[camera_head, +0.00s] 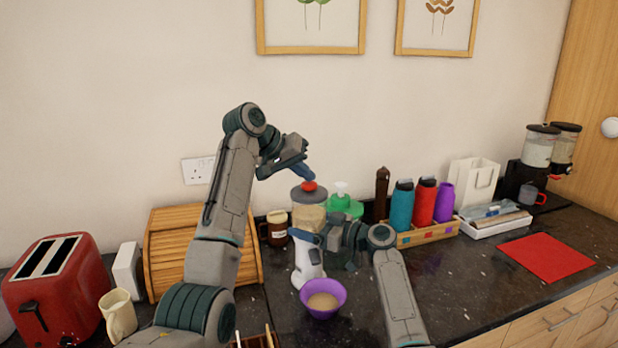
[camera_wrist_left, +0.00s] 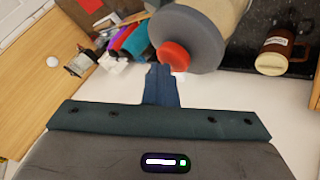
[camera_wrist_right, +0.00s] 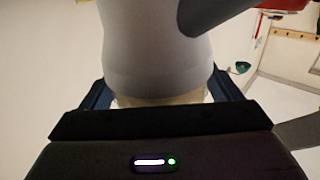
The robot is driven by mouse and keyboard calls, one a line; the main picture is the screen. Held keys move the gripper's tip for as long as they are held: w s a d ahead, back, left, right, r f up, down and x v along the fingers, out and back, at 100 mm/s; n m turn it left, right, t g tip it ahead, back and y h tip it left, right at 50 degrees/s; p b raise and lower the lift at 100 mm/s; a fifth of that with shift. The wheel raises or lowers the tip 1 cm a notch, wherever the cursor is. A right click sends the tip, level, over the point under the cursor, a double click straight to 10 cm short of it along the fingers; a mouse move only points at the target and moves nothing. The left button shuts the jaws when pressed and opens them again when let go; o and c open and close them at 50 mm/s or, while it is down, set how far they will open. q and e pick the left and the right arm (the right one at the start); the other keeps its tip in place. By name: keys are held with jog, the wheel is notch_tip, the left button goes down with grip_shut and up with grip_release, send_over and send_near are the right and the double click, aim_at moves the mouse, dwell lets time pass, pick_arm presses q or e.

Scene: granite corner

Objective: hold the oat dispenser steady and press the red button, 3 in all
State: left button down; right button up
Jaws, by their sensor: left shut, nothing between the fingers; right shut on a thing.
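The oat dispenser (camera_head: 308,216) stands upright on the dark counter, with a grey lid, pale oats inside and a white base. Its red button (camera_head: 309,187) is on top; it also shows in the left wrist view (camera_wrist_left: 172,56). My left gripper (camera_head: 305,176) is shut and empty, its tips just above the button; I cannot tell if they touch. My right gripper (camera_head: 324,236) is shut around the dispenser's body, which fills the right wrist view (camera_wrist_right: 155,50) between the fingers. A purple bowl (camera_head: 337,290) with oats in it sits under the spout.
A brown mug (camera_head: 277,230) and a green pump bottle (camera_head: 340,202) stand close to the dispenser. Bottles in a wooden crate (camera_head: 420,238) are to the right. A bread box (camera_head: 175,250) and red toaster (camera_head: 62,290) are left.

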pick_arm(q)
jog(key=shift+r, duration=1.35)
jog(key=shift+r, duration=0.15)
jog(key=shift+r, duration=2.4)
notch_tip(320, 180, up, 4)
jog(key=shift+f, duration=0.1)
dwell(0.5)
jog(key=shift+f, duration=0.1)
send_over(305, 183)
jog(key=shift+s+f, duration=0.15)
jog(key=shift+f, duration=4.15)
